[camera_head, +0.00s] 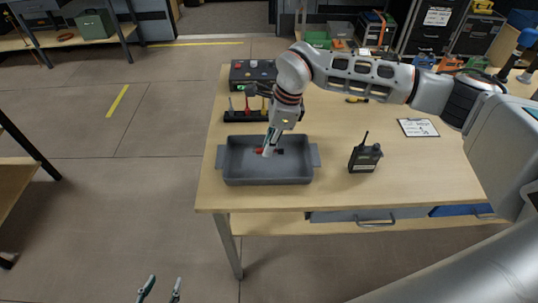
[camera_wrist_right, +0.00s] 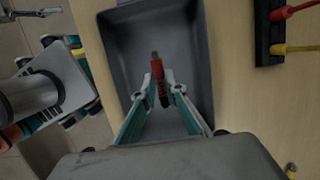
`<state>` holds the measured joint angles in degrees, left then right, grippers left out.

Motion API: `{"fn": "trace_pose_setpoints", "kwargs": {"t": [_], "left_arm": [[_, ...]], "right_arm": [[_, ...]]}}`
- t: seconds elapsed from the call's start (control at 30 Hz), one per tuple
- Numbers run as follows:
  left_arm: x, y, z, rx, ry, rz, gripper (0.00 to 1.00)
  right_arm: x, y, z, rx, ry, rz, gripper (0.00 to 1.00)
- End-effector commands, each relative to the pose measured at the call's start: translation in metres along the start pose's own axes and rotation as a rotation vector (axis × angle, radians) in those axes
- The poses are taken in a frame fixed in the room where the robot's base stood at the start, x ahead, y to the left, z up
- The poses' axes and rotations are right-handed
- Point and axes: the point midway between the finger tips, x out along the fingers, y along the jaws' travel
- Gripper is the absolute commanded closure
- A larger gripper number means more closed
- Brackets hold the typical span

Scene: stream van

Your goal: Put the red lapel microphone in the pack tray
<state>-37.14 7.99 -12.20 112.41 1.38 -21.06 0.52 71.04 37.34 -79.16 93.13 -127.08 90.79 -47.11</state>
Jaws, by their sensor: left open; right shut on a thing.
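The pack tray (camera_head: 240,177) is a dark grey bin with side handles near the left front of the wooden table. It also shows in the right wrist view (camera_wrist_right: 118,50). My right gripper (camera_head: 268,151) points down into the tray. In the right wrist view my right gripper (camera_wrist_right: 160,92) is shut on the red lapel microphone (camera_wrist_right: 157,70), which has a dark tip and a dark lower part. The microphone (camera_head: 259,150) is mostly hidden by the gripper in the head view. I cannot tell whether it touches the tray floor. My left gripper (camera_head: 160,290) is open and empty at the bottom, off the table.
A black rack (camera_head: 235,116) with coloured items stands right behind the tray, with a dark switch box (camera_head: 240,73) behind it. A walkie-talkie (camera_head: 365,157) stands right of the tray. A clipboard (camera_head: 418,128) lies farther right. The table's front right is clear.

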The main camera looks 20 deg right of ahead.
Motion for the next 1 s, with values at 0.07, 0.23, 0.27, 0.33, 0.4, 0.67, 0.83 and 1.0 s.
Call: {"fn": "trace_pose_setpoints", "kwargs": {"t": [0.07,0.23,0.27,0.33,0.4,0.67,0.83,1.0], "left_arm": [[0.0,0.0,0.0,0.0,0.0,0.0,0.57],[-0.001,0.0,-0.001,0.0,0.0,0.0,0.57],[-0.001,0.0,-0.001,0.0,0.0,0.0,0.57],[-0.001,0.0,-0.001,0.0,0.0,0.0,0.57],[-0.001,0.0,-0.001,0.0,0.0,0.0,0.57],[-0.001,0.0,0.0,0.0,0.0,0.0,0.57],[0.001,0.0,0.002,0.0,-0.002,0.0,0.57],[0.001,0.0,0.003,0.0,-0.002,0.0,0.57]], "right_arm": [[0.003,0.0,-0.001,0.0,0.0,0.0,1.0],[0.022,0.001,-0.006,0.001,0.001,0.002,1.0],[0.027,0.001,-0.007,0.001,0.001,0.002,1.0],[0.037,0.001,-0.009,0.0,0.0,0.002,1.0],[0.042,0.0,-0.011,0.0,0.0,0.0,1.0],[0.043,-0.001,-0.011,0.0,0.0,-0.001,1.0],[0.048,0.0,-0.012,0.0,0.0,-0.001,1.0],[0.05,0.0,-0.013,-0.001,0.001,0.0,0.82]]}}
